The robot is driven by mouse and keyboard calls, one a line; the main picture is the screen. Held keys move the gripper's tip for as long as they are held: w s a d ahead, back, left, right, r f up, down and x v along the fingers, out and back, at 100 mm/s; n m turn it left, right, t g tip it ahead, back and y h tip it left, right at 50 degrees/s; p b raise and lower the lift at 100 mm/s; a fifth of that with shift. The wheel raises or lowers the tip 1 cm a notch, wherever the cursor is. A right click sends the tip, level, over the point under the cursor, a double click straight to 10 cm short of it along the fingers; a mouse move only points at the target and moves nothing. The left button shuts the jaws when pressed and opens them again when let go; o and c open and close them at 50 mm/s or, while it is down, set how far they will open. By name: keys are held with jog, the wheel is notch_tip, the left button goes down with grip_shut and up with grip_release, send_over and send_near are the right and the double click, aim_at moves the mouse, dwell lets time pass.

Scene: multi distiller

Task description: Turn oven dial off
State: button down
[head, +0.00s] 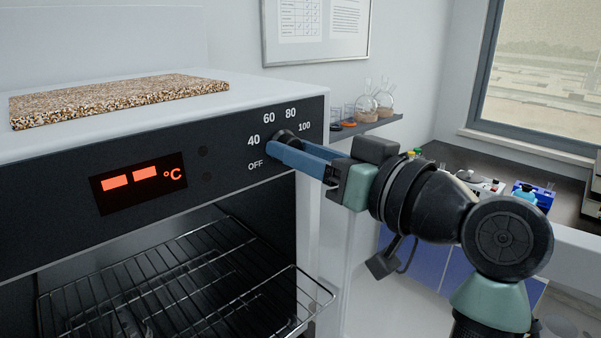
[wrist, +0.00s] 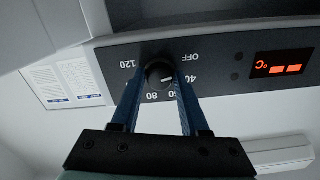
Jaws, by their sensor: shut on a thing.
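The oven (head: 60,235) stands at the left of the head view with its black control panel facing me. Its round dark dial (head: 287,136) sits among the labels OFF, 40, 60, 80 and 100. My gripper (head: 277,146) reaches in from the right, and its blue fingers are shut on the dial, hiding part of it. In the wrist view the dial (wrist: 159,74) is between the two fingers of my gripper (wrist: 160,79). The display (head: 138,183) shows two red blocks and °C.
The oven front is open below the panel, and a wire rack (head: 170,283) sticks out. A speckled board (head: 120,98) lies on the oven top. A shelf with flasks (head: 375,105) and a dark counter (head: 455,162) with lab items are behind my arm.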

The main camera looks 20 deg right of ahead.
jog(key=shift+n+b, duration=0.9)
jog(key=shift+n, duration=0.2)
jog(key=shift+r, duration=0.15)
jog(key=shift+c, duration=2.2)
grip_release()
jog(key=shift+w, duration=0.1)
jog(key=b+v, duration=0.2)
jog(key=v, duration=1.1)
jog(key=shift+b, duration=0.35)
